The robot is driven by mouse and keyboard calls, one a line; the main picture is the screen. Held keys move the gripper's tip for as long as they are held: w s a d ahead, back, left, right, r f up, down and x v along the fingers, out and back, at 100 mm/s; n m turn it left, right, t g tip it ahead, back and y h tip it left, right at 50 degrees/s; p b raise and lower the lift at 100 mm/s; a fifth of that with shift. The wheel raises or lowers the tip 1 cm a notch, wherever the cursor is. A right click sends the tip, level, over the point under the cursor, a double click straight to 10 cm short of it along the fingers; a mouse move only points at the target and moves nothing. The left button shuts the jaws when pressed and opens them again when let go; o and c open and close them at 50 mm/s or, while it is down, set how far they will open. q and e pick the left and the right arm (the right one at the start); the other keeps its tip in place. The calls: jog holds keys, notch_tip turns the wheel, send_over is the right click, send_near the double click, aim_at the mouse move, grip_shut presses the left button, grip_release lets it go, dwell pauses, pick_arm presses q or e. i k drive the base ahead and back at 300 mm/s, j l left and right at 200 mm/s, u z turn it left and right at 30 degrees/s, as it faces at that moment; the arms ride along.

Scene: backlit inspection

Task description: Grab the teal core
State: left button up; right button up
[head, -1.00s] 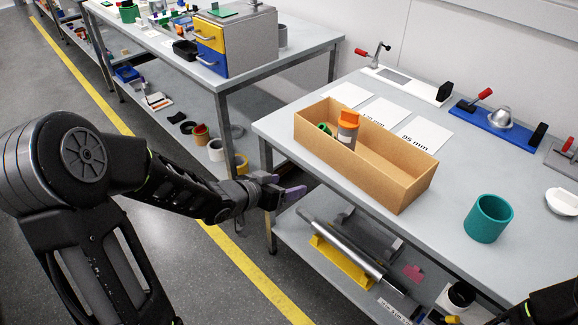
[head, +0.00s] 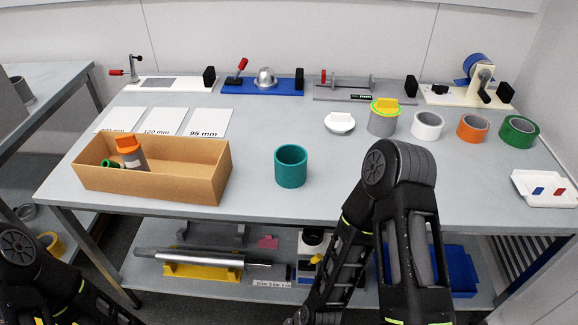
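The teal core (head: 291,167) is a hollow cylinder standing upright on the grey table, near the middle of the head view. Its open top faces up and nothing touches it. My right arm rises in front of the table, to the right of the core, and its gripper is not visible clearly enough to make out. My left arm shows only at the lower left corner, and its gripper is out of view.
A cardboard box (head: 205,183) with an orange-capped container (head: 131,152) stands left of the core. White, orange (head: 473,128) and green (head: 519,131) rolls stand at right, beside a grey cylinder (head: 382,124). Fixtures line the back. The tabletop around the core is clear.

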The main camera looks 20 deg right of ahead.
aim_at(290, 160)
jog(key=j+z, duration=0.1)
jog(key=z, duration=1.5)
jog(key=j+z, duration=0.5)
jog(key=k+j+z, duration=0.2)
jog(key=z, duration=0.25)
jog(key=k+j+z, duration=0.2)
jog(key=j+z, duration=0.3)
jog(key=k+j+z, duration=0.1)
jog(key=k+j, duration=0.35)
jog(key=k, duration=0.05)
